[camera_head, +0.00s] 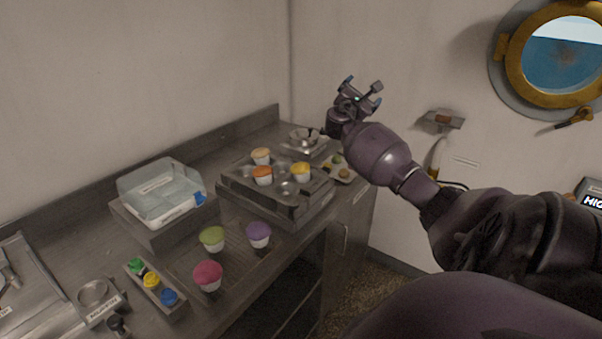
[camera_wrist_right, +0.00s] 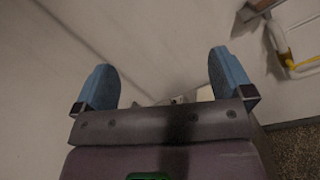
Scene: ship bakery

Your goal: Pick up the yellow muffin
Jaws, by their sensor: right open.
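The yellow muffin (camera_head: 301,171) sits upright in a white cup in the metal muffin tray (camera_head: 246,191), towards the tray's right side. An orange muffin (camera_head: 263,175) and a paler orange muffin (camera_head: 261,156) stand in the same tray. My right gripper (camera_head: 363,88) is raised above the counter's far end, up and to the right of the yellow muffin, clear of it. In the right wrist view its two blue fingers (camera_wrist_right: 163,85) are wide apart with nothing between them. The muffins do not show in that view. My left gripper is not in view.
Green (camera_head: 212,238), purple (camera_head: 258,234) and pink (camera_head: 208,275) muffins stand on the counter before the tray. A clear-lidded box (camera_head: 160,190) stands to the left. A scale with a bowl (camera_head: 304,140) stands behind the tray. A wall shelf (camera_head: 443,120) is right of my gripper.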

